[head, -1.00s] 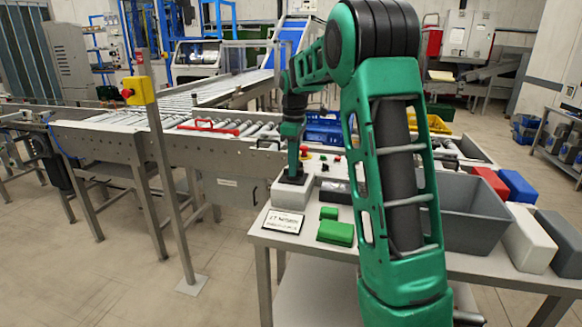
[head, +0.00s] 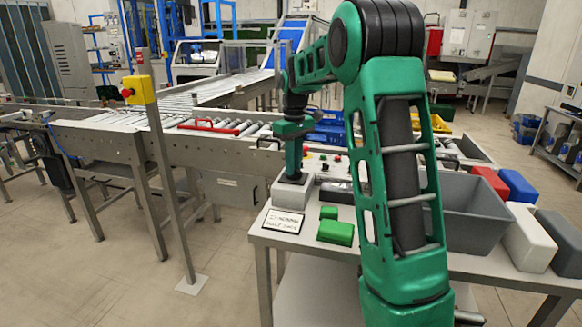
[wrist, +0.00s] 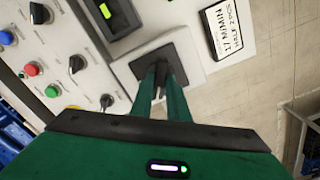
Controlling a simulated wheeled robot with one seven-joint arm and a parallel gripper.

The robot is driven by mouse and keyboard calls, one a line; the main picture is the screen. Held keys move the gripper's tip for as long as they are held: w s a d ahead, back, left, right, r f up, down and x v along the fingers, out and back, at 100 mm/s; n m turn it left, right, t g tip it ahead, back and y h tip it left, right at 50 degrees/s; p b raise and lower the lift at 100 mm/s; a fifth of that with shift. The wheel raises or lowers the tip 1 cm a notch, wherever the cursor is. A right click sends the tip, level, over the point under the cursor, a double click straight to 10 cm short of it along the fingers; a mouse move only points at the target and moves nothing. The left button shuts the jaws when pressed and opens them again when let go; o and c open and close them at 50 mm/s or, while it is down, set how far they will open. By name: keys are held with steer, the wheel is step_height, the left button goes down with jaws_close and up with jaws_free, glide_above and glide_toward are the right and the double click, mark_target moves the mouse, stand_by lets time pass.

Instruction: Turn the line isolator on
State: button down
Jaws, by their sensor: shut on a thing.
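The line isolator is a pale grey box (head: 283,194) with a dark square plate on top, at the left end of the table. In the wrist view its dark plate (wrist: 190,58) is under my fingertips. My gripper (head: 293,177) points down onto it. In the wrist view my green gripper fingers (wrist: 162,80) are close together around the isolator's dark handle, which they mostly hide. The handle's exact angle cannot be told. A white label card (head: 284,221) lies in front of the box.
The control panel (wrist: 62,50) beside the isolator carries coloured buttons and black knobs. Green blocks (head: 335,232) and a grey bin (head: 465,215) stand on the table. The roller conveyor (head: 110,140) runs behind. A yellow stop box (head: 138,90) stands on a post at left.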

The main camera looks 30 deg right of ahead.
steer(key=m, duration=0.5)
steer(key=shift+w+r+m, duration=0.1)
steer(key=shift+m, duration=0.2)
steer(key=m, duration=0.5)
steer(key=shift+m, duration=0.3)
steer(key=c, duration=1.7)
jaws_free()
step_height(320, 180, up, 11)
steer(key=shift+f, duration=0.15)
